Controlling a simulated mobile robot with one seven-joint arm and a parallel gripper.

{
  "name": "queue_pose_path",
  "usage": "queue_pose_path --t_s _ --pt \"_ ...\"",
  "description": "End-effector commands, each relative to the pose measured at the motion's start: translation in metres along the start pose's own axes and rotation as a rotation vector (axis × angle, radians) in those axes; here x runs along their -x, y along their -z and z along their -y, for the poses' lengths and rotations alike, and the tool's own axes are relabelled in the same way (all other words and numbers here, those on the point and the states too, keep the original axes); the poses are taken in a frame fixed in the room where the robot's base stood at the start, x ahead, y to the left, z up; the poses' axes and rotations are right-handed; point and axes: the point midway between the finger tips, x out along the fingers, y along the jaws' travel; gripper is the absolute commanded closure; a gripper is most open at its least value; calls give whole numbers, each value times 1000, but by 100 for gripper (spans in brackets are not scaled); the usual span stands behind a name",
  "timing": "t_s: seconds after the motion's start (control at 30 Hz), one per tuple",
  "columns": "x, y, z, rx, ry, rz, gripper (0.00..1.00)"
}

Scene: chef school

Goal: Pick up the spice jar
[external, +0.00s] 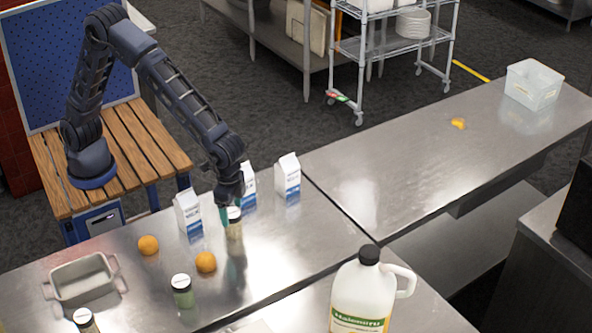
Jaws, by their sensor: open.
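A spice jar (235,230) with a pale lid and tan contents stands upright on the steel counter, right under my gripper. My gripper (232,211) points down at this jar's top and is open; a teal fingertip shows at the jar's left side. The other finger is hard to make out, and I cannot tell whether the fingers touch the jar. A second spice jar (183,293), with green contents and a white lid, stands nearer the camera. A third jar (86,322) is partly cut off at the bottom edge.
Milk cartons (188,213) (251,187) (288,178) stand close behind and beside the gripper. Two oranges (148,245) (206,262) lie to the left. A grey dish (83,281) is farther left. A large jug (362,296) stands front right. The right counter (420,160) is mostly clear.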

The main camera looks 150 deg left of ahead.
Motion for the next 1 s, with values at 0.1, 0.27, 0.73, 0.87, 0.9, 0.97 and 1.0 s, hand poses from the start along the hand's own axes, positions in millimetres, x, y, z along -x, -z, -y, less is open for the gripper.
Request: queue_pose_path --t_s 0.1,0.27,0.73,0.87,0.9,0.97,1.0 --pt "-16 0 0 0 0 2 25" --pt "-24 0 0 0 0 1 25" --pt "-72 1 0 0 0 -1 25" --pt "-72 1 0 0 0 -1 25" --pt "-71 1 0 0 0 -1 25" --pt "-71 1 0 0 0 -1 35" --pt "-71 1 0 0 0 -1 43"
